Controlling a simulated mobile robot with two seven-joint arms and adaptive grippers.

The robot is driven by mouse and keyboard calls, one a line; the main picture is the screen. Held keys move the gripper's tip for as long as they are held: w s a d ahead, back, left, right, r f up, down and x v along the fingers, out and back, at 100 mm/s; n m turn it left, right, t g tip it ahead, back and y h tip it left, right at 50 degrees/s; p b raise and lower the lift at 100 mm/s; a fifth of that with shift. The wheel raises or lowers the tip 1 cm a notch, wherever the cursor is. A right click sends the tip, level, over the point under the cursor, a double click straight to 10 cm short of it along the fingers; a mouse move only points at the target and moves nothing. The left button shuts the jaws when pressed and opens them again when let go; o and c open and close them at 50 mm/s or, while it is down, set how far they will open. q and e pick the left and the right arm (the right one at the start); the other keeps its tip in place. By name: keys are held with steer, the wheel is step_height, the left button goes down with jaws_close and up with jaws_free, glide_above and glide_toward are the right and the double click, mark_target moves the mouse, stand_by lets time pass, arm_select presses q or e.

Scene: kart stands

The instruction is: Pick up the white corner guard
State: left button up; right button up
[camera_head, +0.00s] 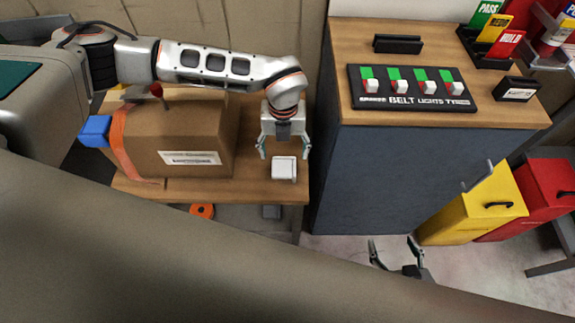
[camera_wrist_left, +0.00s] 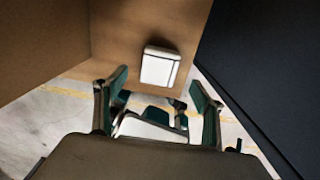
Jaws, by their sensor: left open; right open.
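The white corner guard (camera_head: 284,168) lies near the front right corner of the wooden table, to the right of the cardboard box. It also shows in the left wrist view (camera_wrist_left: 160,66), beyond the fingertips. My left gripper (camera_head: 284,149) is open and empty, with its fingers pointing down just behind and above the guard in the head view. In the left wrist view its fingers (camera_wrist_left: 158,92) are spread apart with the guard between and ahead of them, apart from it. My right gripper (camera_head: 396,247) is open and empty, low over the floor in front of the grey cabinet.
A cardboard box (camera_head: 200,130) with an orange strap and a blue piece (camera_head: 95,130) fills most of the table (camera_head: 255,190). The tall grey cabinet (camera_head: 400,170) stands close on the right. Yellow (camera_head: 480,208) and red (camera_head: 545,195) bins stand further right.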

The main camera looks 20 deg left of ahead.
mark_target(284, 165)
arm_select(q)
step_height(284, 165, down, 6)
steer(key=shift+f, duration=0.1)
steer(key=c, duration=0.9)
